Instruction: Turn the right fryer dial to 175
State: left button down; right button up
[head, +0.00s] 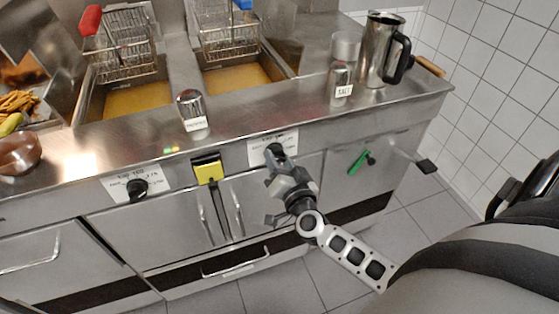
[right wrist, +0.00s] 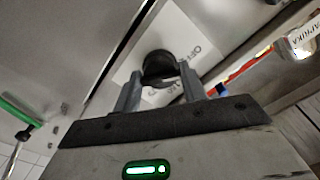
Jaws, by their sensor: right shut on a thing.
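The right fryer dial is a black knob (right wrist: 159,67) on a white label plate (head: 268,142) on the fryer's front panel. It also shows at the tip of my right gripper in the head view (head: 274,149). My right gripper (head: 277,160) reaches the panel from the lower right and is shut on the dial, with one finger on each side of the knob in the right wrist view (right wrist: 158,88). The label's numbers and the dial's setting are too small or covered to read. My left gripper is not in view.
The left dial (head: 137,189) sits on its own plate. A yellow note (head: 208,169) hangs between the dials. A green-handled thing (head: 358,162) is on the panel to the right. Shakers (head: 191,114) (head: 340,84) and a steel jug (head: 380,50) stand on the counter above.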

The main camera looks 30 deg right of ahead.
jog(key=m, duration=0.3)
jog(key=shift+m, duration=0.3)
jog(key=m, duration=0.3)
jog(key=shift+m+b, duration=0.3)
jog(key=m+b, duration=0.1)
jog(key=m, duration=0.3)
jog(key=shift+m, duration=0.3)
jog(key=m, duration=0.2)
jog(key=shift+m+b, duration=0.3)
jog(key=shift+b, duration=0.05)
jog(key=m+b, duration=0.1)
jog(key=m, duration=0.3)
jog(key=shift+m, duration=1.3)
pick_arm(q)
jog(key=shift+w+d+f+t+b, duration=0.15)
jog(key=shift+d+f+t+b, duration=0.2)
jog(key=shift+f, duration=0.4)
pick_arm(e)
jog(key=shift+m, duration=0.7)
